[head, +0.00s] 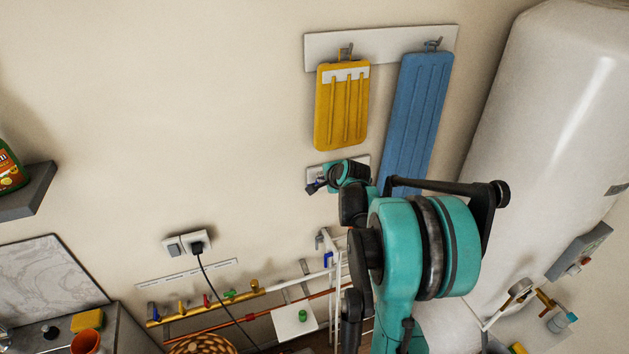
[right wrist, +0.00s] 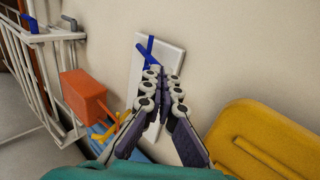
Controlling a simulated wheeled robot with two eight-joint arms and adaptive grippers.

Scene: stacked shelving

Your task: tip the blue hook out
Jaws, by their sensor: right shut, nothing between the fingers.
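The blue hook (right wrist: 144,47) is on a white wall plate (right wrist: 172,57) in the right wrist view. It stands out as a slanted blue bar near the plate's upper left. My right gripper (right wrist: 158,76) is shut and empty, with its fingertips in front of the plate beside the hook's lower end. I cannot tell whether they touch the hook. In the head view the plate (head: 313,174) is partly covered by my right gripper (head: 315,187), and the hook cannot be made out clearly. My left gripper is out of view.
A yellow board (head: 342,115) and a long blue board (head: 414,115) hang close by on a white rail (head: 380,42). A white tank (head: 550,120) stands at right. A white rack (right wrist: 45,60) and an orange box (right wrist: 86,97) are left of the plate in the wrist view.

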